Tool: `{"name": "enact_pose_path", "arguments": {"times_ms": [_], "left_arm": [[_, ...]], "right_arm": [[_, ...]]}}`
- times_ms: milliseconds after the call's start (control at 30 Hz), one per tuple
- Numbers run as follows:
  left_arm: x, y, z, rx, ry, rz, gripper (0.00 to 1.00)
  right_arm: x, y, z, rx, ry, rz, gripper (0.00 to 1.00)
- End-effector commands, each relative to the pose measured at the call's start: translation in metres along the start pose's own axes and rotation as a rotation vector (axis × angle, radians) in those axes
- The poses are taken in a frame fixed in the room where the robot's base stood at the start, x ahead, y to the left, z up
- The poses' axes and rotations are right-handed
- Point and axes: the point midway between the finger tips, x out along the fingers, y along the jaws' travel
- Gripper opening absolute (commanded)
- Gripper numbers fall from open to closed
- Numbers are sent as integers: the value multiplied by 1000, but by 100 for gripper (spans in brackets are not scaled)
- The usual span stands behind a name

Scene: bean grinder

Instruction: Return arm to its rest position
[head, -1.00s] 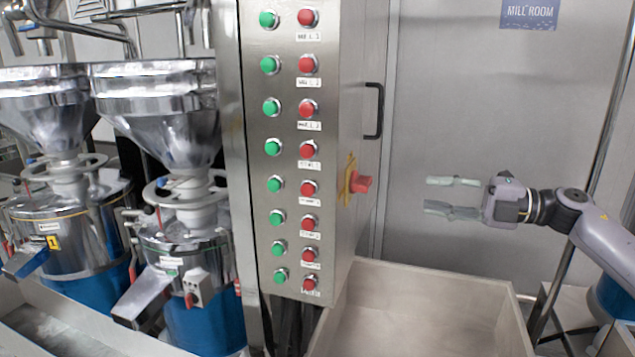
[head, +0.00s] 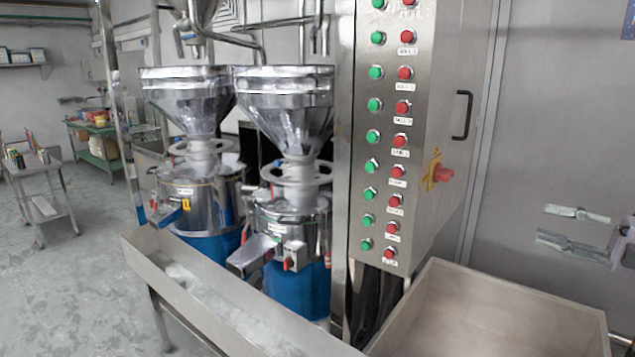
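My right gripper (head: 576,229) is at the right edge of the head view, pointing left. Its two fingers are spread apart and nothing shows between them. It is in the air to the right of the control cabinet (head: 345,180), clear of the red rotary switch (head: 443,174) on the cabinet's side. Most of the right arm is cut off by the picture's edge. My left gripper and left arm do not show.
Two steel grinders with funnel hoppers (head: 187,98) (head: 285,105) stand left of the cabinet. A long steel trough (head: 144,262) runs before them. A beige bin (head: 598,325) lies below my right gripper. A cart (head: 35,190) stands far left on open floor.

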Motion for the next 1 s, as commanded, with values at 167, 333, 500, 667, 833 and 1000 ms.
{"name": "enact_pose_path", "arguments": {"times_ms": [167,333,500,667,833,1000], "left_arm": [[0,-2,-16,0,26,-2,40],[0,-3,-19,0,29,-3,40],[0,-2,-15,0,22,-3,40],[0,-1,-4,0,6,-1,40],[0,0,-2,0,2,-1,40],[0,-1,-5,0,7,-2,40]], "right_arm": [[22,-17,0,49,-33,51,33],[45,-40,0,117,-88,111,33],[72,-73,-2,227,-180,182,33],[95,-126,-12,405,-333,252,33],[101,-210,-38,691,-603,277,33],[79,-300,-90,994,-905,196,33]]}}
